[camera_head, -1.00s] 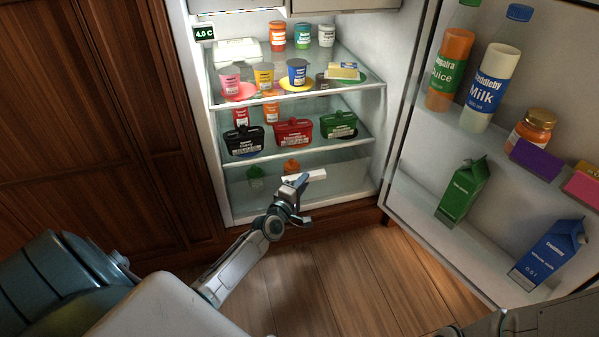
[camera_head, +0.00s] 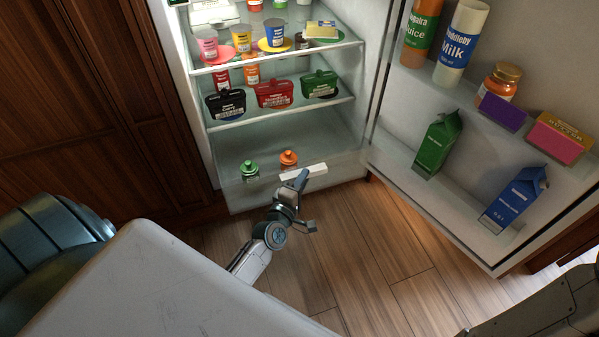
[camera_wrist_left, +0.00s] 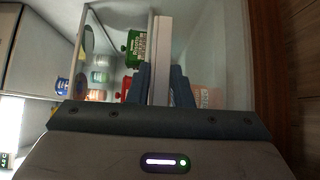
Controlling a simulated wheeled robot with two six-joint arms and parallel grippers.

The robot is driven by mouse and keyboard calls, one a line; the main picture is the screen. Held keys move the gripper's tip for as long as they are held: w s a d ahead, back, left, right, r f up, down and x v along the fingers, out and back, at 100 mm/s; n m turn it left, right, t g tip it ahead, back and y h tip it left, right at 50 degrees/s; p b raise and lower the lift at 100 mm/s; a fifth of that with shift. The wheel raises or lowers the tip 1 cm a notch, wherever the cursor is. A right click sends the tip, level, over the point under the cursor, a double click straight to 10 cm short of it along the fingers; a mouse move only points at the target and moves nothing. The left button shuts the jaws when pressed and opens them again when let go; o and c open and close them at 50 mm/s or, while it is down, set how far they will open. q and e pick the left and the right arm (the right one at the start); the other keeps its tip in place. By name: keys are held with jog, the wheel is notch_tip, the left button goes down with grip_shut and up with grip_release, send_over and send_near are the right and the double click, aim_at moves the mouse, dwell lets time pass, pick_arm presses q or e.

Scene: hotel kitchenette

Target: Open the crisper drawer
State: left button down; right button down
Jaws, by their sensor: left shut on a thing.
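The crisper drawer (camera_head: 245,197) is the clear bin at the bottom of the fridge. It stands pulled out, with its front panel forward of the shelf above. A green-capped bottle (camera_head: 249,171) and an orange-capped bottle (camera_head: 288,160) show inside it. Its white bar handle (camera_head: 318,169) runs along the top of the front and also shows in the left wrist view (camera_wrist_left: 163,38). My left gripper (camera_head: 301,179) is shut on this handle; in the left wrist view its fingers (camera_wrist_left: 160,88) sit on both sides of the bar. My right gripper is out of view.
The fridge door (camera_head: 400,178) stands open at the right, with bottles and cartons on its racks. Black, red (camera_head: 274,94) and green tubs sit on the shelf above the drawer. Wooden floor (camera_head: 345,235) in front is clear. Part of my right arm shows at lower right.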

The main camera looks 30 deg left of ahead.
pick_arm(q)
jog(key=shift+s+d+f, duration=0.25)
jog(key=shift+s+f, duration=0.1)
jog(key=c, duration=1.4)
grip_release()
jog(key=shift+c, duration=0.2)
jog(key=shift+o, duration=0.2)
jog(key=shift+w+r, duration=0.1)
